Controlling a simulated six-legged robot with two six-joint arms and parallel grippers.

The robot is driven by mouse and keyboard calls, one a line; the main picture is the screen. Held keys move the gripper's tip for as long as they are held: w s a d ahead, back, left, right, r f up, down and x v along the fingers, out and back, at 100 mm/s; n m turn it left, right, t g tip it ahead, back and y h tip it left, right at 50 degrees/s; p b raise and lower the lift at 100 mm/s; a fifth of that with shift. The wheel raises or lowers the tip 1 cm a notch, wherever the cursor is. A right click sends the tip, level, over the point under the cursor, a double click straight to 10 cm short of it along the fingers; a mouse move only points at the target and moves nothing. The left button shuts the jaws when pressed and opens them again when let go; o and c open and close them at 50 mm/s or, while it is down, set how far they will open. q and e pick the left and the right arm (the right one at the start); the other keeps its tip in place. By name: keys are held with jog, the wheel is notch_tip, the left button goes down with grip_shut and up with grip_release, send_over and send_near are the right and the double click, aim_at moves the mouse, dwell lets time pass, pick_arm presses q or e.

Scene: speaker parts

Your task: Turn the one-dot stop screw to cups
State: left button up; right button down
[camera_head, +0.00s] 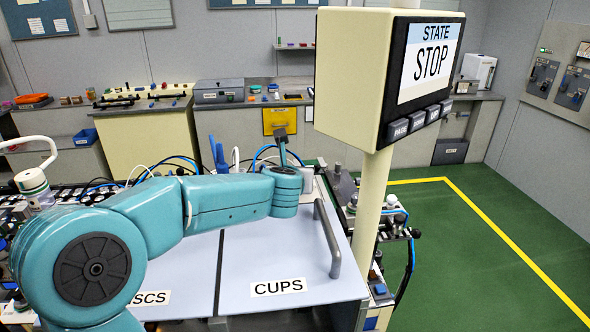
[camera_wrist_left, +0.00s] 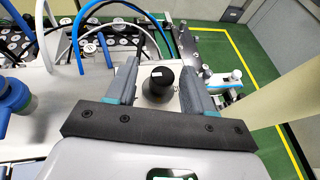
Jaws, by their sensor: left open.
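My left arm reaches in from the left in the head view, and its dark gripper (camera_head: 282,140) is above the far part of the machine top. In the left wrist view my left gripper (camera_wrist_left: 158,72) is open, with one finger on each side of a black round knob (camera_wrist_left: 161,78). The CUPS label (camera_head: 278,287) is on the right panel; the left label is partly hidden by my arm.
A screen box (camera_head: 394,75) reading STATE STOP stands on a cream post (camera_head: 370,215) to the right. A grey bar handle (camera_head: 328,238) rises from the right panel. Blue and white hoses (camera_wrist_left: 95,35) loop beside the left finger. A blue knob (camera_wrist_left: 14,98) stands at left.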

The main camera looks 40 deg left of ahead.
pick_arm(q)
jog(key=shift+w+a+f, duration=0.2)
jog(key=shift+w, duration=0.25)
jog(key=shift+d+r, duration=0.15)
jog(key=shift+d, duration=0.05)
jog(key=shift+s, duration=0.15)
jog(key=shift+a, duration=0.25)
jog(key=shift+w+a+f, duration=0.1)
jog(key=shift+w+f, duration=0.1)
jog(key=shift+w, duration=0.05)
jog(key=c, duration=0.4)
jog(key=shift+w, duration=0.1)
jog(key=c, duration=0.6)
jog(key=shift+o, duration=0.2)
jog(key=shift+m+h, duration=0.3)
